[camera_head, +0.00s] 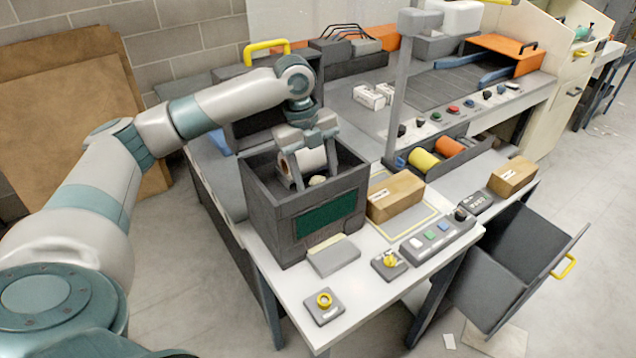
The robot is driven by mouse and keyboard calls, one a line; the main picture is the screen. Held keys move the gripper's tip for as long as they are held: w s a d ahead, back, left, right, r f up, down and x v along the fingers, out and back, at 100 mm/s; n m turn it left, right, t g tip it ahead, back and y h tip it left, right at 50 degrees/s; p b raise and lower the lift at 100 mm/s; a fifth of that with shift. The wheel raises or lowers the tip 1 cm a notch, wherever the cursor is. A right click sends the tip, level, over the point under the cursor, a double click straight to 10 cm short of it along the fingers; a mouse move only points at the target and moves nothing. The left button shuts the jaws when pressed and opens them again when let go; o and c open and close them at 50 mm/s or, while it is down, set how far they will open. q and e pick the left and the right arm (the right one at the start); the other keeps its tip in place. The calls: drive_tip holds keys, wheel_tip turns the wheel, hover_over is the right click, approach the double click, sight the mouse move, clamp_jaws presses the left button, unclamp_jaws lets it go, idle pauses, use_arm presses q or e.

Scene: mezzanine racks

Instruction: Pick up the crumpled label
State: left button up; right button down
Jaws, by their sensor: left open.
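My left gripper (317,172) is open and points down into the dark grey box-like machine (262,222) with a green panel, on the white worktop. A small pale, crumpled piece (317,181), which looks like the crumpled label, lies inside the machine between and just below the fingertips. I cannot tell whether the fingers touch it. A white roll (312,158) sits behind the fingers inside the machine and is partly hidden by them. My right gripper is not in view.
The machine's walls stand close around the gripper. A cardboard box (395,196) stands right of it, near a grey post (397,95). Yellow and orange rolls (423,160) lie farther right. An open grey drawer (497,275) juts out at lower right.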

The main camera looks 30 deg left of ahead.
sight(320, 177)
use_arm(q)
drive_tip(key=c, duration=1.1)
drive_tip(key=shift+c, duration=0.2)
drive_tip(key=shift+r, duration=0.15)
drive_tip(key=shift+r+b, duration=0.45)
drive_tip(key=shift+r, duration=0.15)
wheel_tip(320, 177, up, 2)
drive_tip(key=shift+w+r+b, duration=0.1)
drive_tip(key=shift+r+b, duration=0.1)
drive_tip(key=shift+b, duration=0.35)
drive_tip(key=w+d+r+b, duration=0.3)
drive_tip(key=d+r, duration=0.4)
drive_tip(key=d, duration=0.3)
drive_tip(key=shift+w+d, duration=0.4)
drive_tip(key=shift+w, duration=0.25)
drive_tip(key=shift+s, duration=0.1)
